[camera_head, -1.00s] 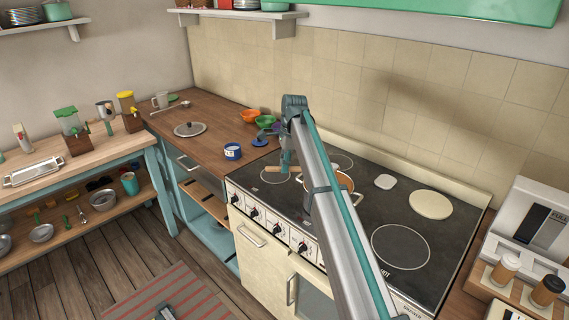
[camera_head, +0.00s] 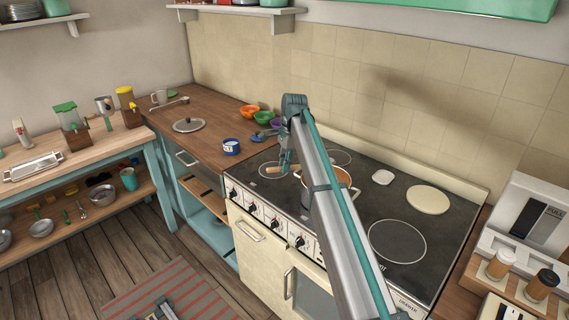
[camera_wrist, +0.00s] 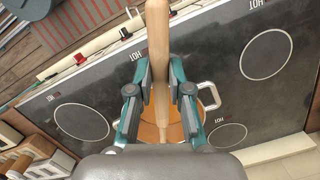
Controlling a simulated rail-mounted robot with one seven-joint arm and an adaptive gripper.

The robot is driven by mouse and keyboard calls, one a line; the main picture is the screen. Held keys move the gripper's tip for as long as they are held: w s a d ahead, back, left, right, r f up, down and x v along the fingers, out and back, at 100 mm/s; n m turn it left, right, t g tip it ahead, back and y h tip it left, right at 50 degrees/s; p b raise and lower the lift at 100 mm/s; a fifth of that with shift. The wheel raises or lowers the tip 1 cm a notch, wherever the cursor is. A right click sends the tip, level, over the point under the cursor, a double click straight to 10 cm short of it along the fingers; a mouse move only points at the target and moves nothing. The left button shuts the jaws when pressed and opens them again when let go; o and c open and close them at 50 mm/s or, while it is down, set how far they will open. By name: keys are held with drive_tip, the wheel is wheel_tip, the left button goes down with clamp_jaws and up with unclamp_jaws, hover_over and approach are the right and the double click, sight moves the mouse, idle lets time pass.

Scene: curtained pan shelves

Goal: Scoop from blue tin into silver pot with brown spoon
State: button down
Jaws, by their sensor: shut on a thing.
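The brown wooden spoon (camera_wrist: 158,40) is gripped between the two fingers of my gripper (camera_wrist: 159,78). In the head view the spoon (camera_head: 276,169) lies across the front left of the stove, under my gripper (camera_head: 286,163). The pot (camera_wrist: 208,121) is below my gripper; its inside looks orange and it has a silver loop handle. In the head view the pot (camera_head: 343,177) stands on the stove just right of the spoon, partly hidden by my arm. The spoon's bowl is not clear. The blue tin (camera_head: 231,147) stands on the wooden counter left of the stove.
A grey lid (camera_head: 188,125) and a ladle (camera_head: 172,104) lie on the counter. Orange (camera_head: 249,112), green and purple bowls stand near the wall behind the tin. A white dish (camera_head: 382,177) and a cream round plate (camera_head: 428,200) are on the stove's right, where one burner is clear.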

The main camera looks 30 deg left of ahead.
drive_tip(key=shift+f, duration=0.9)
drive_tip(key=shift+r, duration=0.1)
drive_tip(key=b, duration=0.1)
drive_tip(key=t+y+b, duration=0.1)
drive_tip(key=shift+s+d+f+b, duration=0.2)
drive_tip(key=shift+d+f+b, duration=0.05)
drive_tip(key=shift+f+b, duration=0.1)
drive_tip(key=shift+t+y+b, duration=0.3)
drive_tip(key=shift+y+b, duration=0.15)
drive_tip(key=shift+y, duration=0.05)
drive_tip(key=shift+r, duration=0.25)
